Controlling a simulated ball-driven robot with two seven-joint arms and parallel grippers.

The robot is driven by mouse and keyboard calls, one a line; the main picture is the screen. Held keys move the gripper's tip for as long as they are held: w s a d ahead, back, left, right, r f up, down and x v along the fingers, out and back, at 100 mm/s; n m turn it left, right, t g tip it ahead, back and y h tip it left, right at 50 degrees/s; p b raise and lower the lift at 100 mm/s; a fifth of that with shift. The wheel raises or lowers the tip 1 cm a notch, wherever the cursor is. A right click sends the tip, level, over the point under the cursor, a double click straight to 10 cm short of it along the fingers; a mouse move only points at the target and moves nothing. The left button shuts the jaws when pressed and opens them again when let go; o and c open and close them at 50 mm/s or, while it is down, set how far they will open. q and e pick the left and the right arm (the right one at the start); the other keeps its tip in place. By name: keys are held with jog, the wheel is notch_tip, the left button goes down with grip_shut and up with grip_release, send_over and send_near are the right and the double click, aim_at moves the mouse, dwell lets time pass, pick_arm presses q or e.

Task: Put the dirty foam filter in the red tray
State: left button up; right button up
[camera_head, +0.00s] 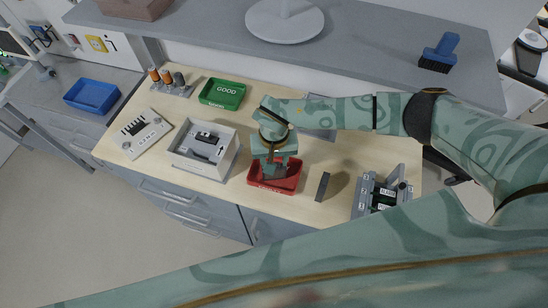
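The red tray (291,187) sits near the front edge of the wooden worktop. My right gripper (272,172) points down into it, its fingertips low inside the tray. Something dark grey shows at the fingertips, but I cannot tell whether it is the fingers or a filter. Whether the fingers are open or shut is not clear. A dark grey slab (323,187), possibly a foam filter, stands on the worktop just right of the tray, apart from it. I cannot tell whether it is dirty. My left gripper is out of view.
A light grey open box (204,148) stands left of the red tray. Behind are a green "GOOD" tray (222,93) and small orange and grey cylinders (166,76). A white panel (146,132) lies left; a labelled grey rack (381,194) stands right. A blue tray (92,96) is at far left.

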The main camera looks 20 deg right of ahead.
jog(key=shift+o, duration=0.2)
notch_tip(320, 180, up, 13)
dwell(0.5)
jog(key=shift+r, duration=0.1)
